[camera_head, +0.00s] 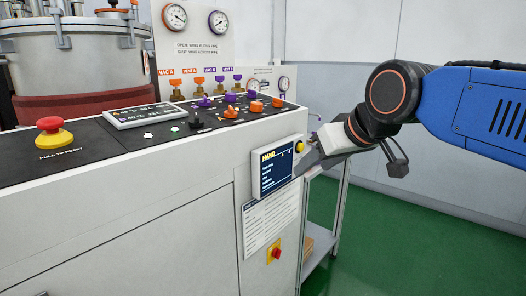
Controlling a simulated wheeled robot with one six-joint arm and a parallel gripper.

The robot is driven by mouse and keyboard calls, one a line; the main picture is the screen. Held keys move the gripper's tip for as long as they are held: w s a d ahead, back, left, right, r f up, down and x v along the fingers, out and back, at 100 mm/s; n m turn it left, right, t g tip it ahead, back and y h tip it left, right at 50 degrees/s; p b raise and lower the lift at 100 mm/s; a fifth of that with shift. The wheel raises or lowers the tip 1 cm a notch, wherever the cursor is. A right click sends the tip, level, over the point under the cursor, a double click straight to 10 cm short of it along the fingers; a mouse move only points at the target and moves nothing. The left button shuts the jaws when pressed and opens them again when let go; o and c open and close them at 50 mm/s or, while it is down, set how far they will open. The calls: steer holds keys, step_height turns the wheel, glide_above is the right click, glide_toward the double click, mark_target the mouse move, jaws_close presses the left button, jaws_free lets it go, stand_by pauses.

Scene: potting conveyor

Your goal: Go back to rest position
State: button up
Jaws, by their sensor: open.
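My gripper (309,155) is at the right end of the white console, beside a small dark screen (276,168) that reads "HAND". A yellow knob (300,147) on the screen's right edge is right by the fingertips. I cannot tell whether the fingers touch it. My gripper is open, small in view and seen from the side. I see nothing held in it. My blue arm reaches in from the right.
The console (120,215) fills the left, with a red emergency button (50,124) and several orange and purple knobs on top. A metal vessel (80,55) and gauges stand behind. A shelf (322,240) is beyond the console. Green floor (420,250) is clear at right.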

steer(key=s+d+f+m+g+h, duration=0.1)
steer(key=s+d+f, duration=0.4)
steer(key=f, duration=0.3)
steer(key=s+d+f+m+g+h, duration=0.1)
steer(key=s+d+f+m, duration=0.1)
steer(key=s+d+f, duration=0.4)
steer(key=s+d+f+m+g+h, duration=0.1)
steer(key=s+d+f, duration=0.4)
steer(key=f, duration=0.5)
steer(key=shift+s+d+f+m+h, duration=0.35)
steer(key=shift+d+m+h, duration=0.15)
steer(key=shift+d, duration=0.05)
